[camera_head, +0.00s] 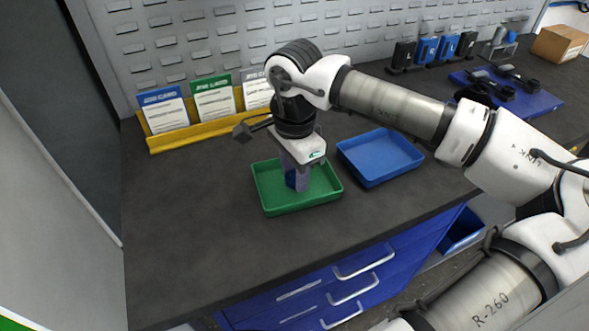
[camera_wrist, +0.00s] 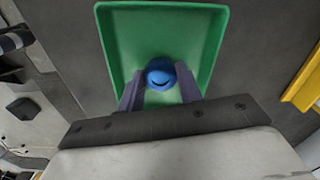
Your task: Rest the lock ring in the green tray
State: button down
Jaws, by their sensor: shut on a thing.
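The green tray (camera_head: 268,192) lies on the dark bench top, and it fills the upper middle of the wrist view (camera_wrist: 113,45). My gripper (camera_head: 297,184) points down inside the tray's outline. In the wrist view my gripper (camera_wrist: 160,90) has its two grey fingers shut on a blue round piece (camera_wrist: 160,71) with a dark curved mark, seemingly the lock ring. The fingers hide most of it in the head view. I cannot tell whether it touches the tray floor. The visible tray floor is otherwise empty.
An empty blue tray (camera_head: 380,157) lies just right of the green one. A yellow rack (camera_head: 172,139) with job cards stands behind to the left. Black and blue battery-like blocks (camera_head: 427,50) and a blue mat (camera_head: 510,92) with dark parts sit at the back right. The left bench is clear.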

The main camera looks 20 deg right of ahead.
jog(key=shift+f+b, duration=0.4)
dwell(0.5)
jog(key=c, duration=0.9)
grip_release()
jog(key=shift+o, duration=0.2)
jog(key=shift+r, duration=0.1)
